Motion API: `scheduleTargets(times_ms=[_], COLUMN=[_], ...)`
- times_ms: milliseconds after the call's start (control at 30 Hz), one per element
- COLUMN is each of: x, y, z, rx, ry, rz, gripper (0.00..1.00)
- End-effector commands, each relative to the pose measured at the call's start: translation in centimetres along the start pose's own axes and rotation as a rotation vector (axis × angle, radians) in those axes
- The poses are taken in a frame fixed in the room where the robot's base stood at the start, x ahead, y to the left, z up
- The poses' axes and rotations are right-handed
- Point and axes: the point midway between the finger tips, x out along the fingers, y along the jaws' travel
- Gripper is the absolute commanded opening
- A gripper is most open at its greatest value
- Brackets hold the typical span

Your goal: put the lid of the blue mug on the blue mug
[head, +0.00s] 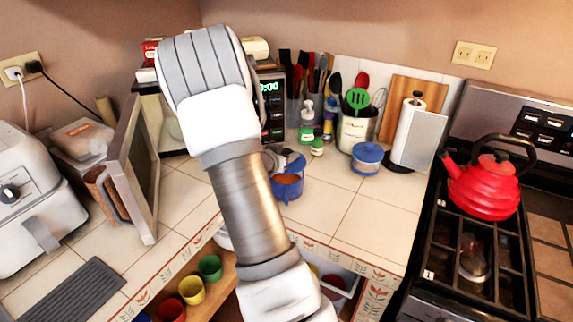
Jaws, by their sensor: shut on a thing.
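The blue mug (288,187) stands upright on the tiled counter, just right of my arm. Its top is open and a brown-orange inside shows. My gripper (277,158) is mostly hidden behind my arm; its grey end shows just above and behind the mug. It is shut on a small grey, rounded piece (295,163), which looks like the mug's lid, held tilted above the far side of the rim. Whether the piece touches the mug cannot be told.
Behind are a green-white soap bottle (307,122), a utensil crock (356,130) and a paper towel roll (407,130). The open microwave door (135,170) is at left. The counter in front of the mug is clear.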

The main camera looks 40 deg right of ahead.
Motion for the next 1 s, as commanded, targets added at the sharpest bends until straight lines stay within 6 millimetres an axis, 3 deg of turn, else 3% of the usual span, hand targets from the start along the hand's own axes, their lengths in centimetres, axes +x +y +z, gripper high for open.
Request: scheduleTargets(times_ms=[333,733,767,900,1000], x=[1.5,1.8,1.7,1.7,1.7], y=[0.0,-0.1,-0.1,-0.1,-0.1], z=[3.6,4.2,4.1,4.0,4.0], rx=[-0.002,0.0,0.0,0.0,0.0], ry=[-0.001,0.001,0.001,0.0,0.0], rz=[0.002,0.0,0.0,0.0,0.0], gripper=[0.0,0.0,0.48,0.73,0.74])
